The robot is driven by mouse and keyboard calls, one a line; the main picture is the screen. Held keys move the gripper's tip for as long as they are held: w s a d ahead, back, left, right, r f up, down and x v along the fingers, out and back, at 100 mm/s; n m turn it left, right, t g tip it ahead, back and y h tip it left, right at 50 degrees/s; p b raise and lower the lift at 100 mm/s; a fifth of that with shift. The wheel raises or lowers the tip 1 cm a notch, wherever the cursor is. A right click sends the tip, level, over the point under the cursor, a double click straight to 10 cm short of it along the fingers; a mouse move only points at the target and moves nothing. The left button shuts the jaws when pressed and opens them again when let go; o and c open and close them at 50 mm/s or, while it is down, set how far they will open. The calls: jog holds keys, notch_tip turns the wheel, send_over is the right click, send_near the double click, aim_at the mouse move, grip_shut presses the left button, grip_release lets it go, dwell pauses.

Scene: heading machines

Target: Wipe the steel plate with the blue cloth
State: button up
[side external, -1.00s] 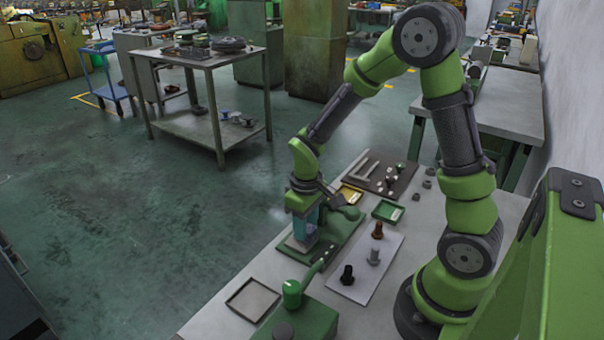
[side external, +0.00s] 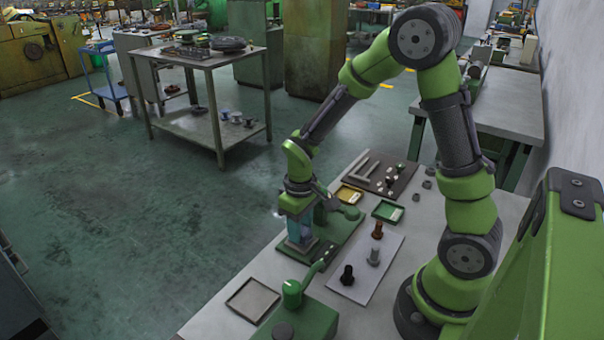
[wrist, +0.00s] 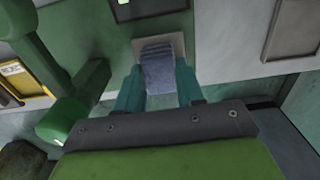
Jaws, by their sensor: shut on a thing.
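The blue cloth (wrist: 158,70) is between the teal fingers of my gripper (wrist: 158,90) in the wrist view. My gripper is shut on it. The pale steel plate (wrist: 177,40) shows around the far end of the cloth, which lies over it. I cannot tell whether the cloth presses on the plate. In the side view my gripper (side external: 300,238) points down over the plate on the green machine base (side external: 336,240). The cloth is mostly hidden there by the fingers.
A green lever with a round knob (wrist: 60,120) stands close to the left of my gripper in the wrist view. In the side view, an empty tray (side external: 253,300) lies in front, and a white sheet with several bolts (side external: 366,268) lies to the right.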

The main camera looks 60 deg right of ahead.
jog(key=d, duration=0.3)
jog(key=shift+d, duration=0.15)
jog(key=shift+a, duration=3.45)
notch_tip(320, 180, up, 8)
jog(key=shift+r, duration=0.1)
